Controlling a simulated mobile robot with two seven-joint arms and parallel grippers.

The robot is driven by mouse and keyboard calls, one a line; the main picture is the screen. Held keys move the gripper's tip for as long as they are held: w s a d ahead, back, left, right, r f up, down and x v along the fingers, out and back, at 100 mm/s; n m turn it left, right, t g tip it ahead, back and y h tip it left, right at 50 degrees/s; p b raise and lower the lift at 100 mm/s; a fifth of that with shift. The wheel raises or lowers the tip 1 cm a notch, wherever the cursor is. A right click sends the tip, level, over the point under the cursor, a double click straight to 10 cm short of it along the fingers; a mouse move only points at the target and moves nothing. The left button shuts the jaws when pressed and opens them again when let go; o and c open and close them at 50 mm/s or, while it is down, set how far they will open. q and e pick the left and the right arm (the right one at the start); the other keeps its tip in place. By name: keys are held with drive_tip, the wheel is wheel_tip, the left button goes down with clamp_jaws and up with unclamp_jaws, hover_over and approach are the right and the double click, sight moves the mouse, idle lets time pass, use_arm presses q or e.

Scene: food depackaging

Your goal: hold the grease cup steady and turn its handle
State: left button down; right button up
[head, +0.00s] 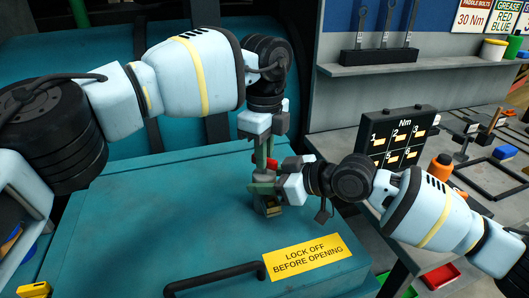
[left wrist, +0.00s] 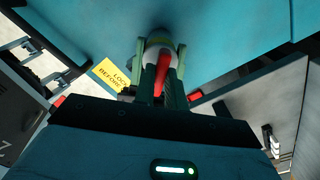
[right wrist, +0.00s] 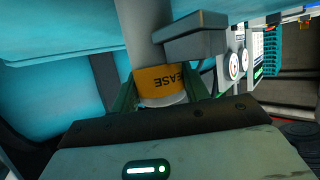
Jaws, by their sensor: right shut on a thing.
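The grease cup (head: 271,210) stands on the teal machine cover, mostly hidden by my grippers in the head view. My right gripper (head: 262,188) reaches in from the right and is shut on the cup body. My left gripper (head: 263,157) points down from above, with its fingers on either side of the red handle (left wrist: 161,75). In the left wrist view a gap shows between handle and fingers, so it looks open.
A dark bar handle (head: 215,281) and a yellow lock-off sign (head: 303,258) are on the cover in front. A numbered Nm case (head: 399,137) stands on the grey bench at right. An orange bottle (head: 440,167) is beside it. The cover left of the cup is clear.

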use_arm(q)
drive_tip(key=shift+m, duration=0.4)
drive_tip(key=m, duration=0.5)
drive_tip(key=shift+d+m, duration=0.1)
drive_tip(key=shift+m, duration=0.2)
drive_tip(key=m, duration=0.5)
drive_tip(key=shift+m, duration=0.3)
drive_tip(key=m, duration=0.4)
drive_tip(key=shift+m, duration=1.8)
drive_tip(key=c, duration=1.4)
unclamp_jaws()
drive_tip(key=shift+c, duration=0.2)
